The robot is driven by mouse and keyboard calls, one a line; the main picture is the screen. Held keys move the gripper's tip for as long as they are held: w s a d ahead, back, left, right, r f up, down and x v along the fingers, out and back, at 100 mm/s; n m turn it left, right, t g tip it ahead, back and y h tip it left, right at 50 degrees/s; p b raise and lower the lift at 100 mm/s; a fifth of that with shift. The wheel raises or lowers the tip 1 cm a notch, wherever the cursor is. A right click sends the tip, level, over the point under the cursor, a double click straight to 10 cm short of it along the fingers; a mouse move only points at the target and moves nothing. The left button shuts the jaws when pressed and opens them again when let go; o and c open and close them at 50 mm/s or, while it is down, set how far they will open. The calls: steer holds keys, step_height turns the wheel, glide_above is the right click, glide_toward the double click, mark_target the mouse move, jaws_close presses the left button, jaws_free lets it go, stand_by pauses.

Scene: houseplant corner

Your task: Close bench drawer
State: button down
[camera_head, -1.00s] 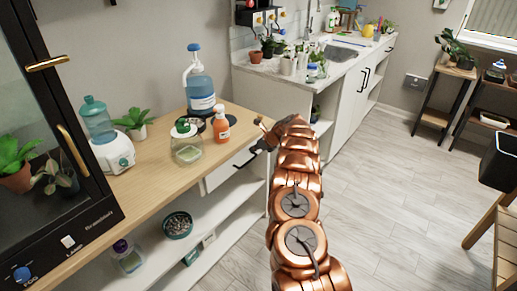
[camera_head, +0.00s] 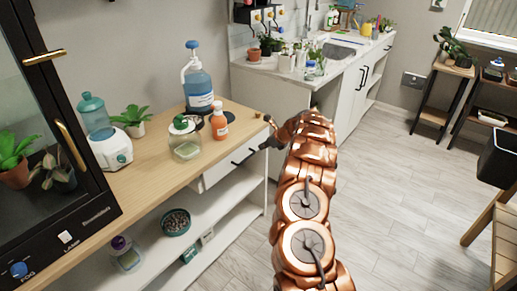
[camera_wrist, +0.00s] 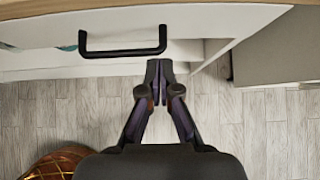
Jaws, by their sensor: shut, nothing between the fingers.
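The bench drawer's white front (camera_head: 217,171) is under the right end of the wooden bench top, with a black bar handle (camera_head: 244,157). No clear gap shows between the front and the bench, so I cannot tell whether it is fully in. In the wrist view the drawer front (camera_wrist: 50,35) lies under the wooden edge, with its handle (camera_wrist: 122,52) left of my fingertips. My gripper (camera_wrist: 159,70) is shut and empty, its tips by the lower right of the handle; contact with the drawer cannot be made out. My arm partly hides the gripper in the head view.
Bottles and a glass jar (camera_head: 185,140) stand on the wooden bench top (camera_head: 150,165). Open white shelves (camera_head: 215,205) lie below the drawer. A sink counter (camera_head: 290,68) stands behind my arm.

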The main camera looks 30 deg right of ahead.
steer(key=v, duration=0.6)
steer(key=shift+s+r, duration=0.2)
steer(key=shift+s, duration=0.1)
steer(key=s+a+r+n+g+y+p, duration=0.15)
steer(key=a+r+n, duration=0.3)
steer(key=a, duration=0.45)
steer(key=s+a+r+n+g+y, duration=0.1)
steer(key=s+a+r+n, duration=0.15)
steer(key=a+r, duration=0.5)
steer(key=s+a+r+n+g+p, duration=0.1)
steer(key=s+a+r+n+g, duration=0.15)
steer(key=s+a+n, duration=0.45)
steer(key=s+a+r+n+g, duration=0.15)
steer(key=s+a+r, duration=0.25)
steer(key=a, duration=0.5)
steer(key=s+a+r+n+g+h+p, duration=0.1)
steer(key=s+a+n, duration=0.25)
steer(key=s, duration=0.55)
steer(key=s+a+r+n+g+h+p, duration=0.15)
steer(key=s+n, duration=0.35)
steer(key=s, duration=0.5)
steer(key=s+d+n+h, duration=0.1)
steer(key=s+d+n, duration=0.1)
steer(key=s, duration=0.8)
steer(key=s+d+n+g+h+p, duration=0.1)
steer(key=s+n, duration=0.4)
steer(key=s, duration=0.5)
steer(key=shift+d+n+h, duration=0.3)
steer(key=shift+d+h, duration=0.2)
steer(key=shift+h, duration=0.2)
